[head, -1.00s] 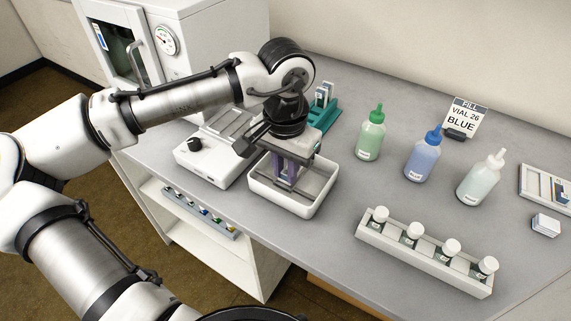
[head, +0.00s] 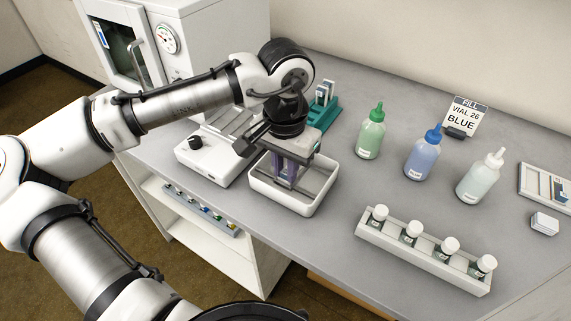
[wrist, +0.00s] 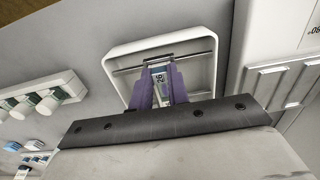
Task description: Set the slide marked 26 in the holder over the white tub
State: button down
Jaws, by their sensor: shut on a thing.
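My gripper (wrist: 162,90) has purple fingers and is shut on a slide (wrist: 159,80) with the number 26 on its label, seen in the wrist view. In the head view the gripper (head: 288,180) points down over the white tub (head: 262,189). The tub also shows in the wrist view (wrist: 206,85). A thin rail holder (wrist: 130,71) spans the tub, and the slide is at or very close to it. I cannot tell whether the slide touches the rails. The slide is mostly hidden in the head view.
A white device with a black knob (head: 195,143) stands close left of the tub. A teal rack (head: 326,115) with slides is behind it. Green (head: 370,137), blue (head: 421,160) and white (head: 478,180) bottles and a vial rack (head: 420,262) stand to the right. The sign (head: 463,117) reads "FILL VIAL 26 BLUE".

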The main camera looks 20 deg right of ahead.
jog(key=shift+f, duration=0.2)
dwell(0.3)
jog(key=c, duration=0.9)
grip_release()
jog(key=shift+o, duration=0.2)
jog(key=shift+r+p, duration=2.9)
jog(key=shift+r, duration=0.2)
jog(key=shift+f, duration=0.1)
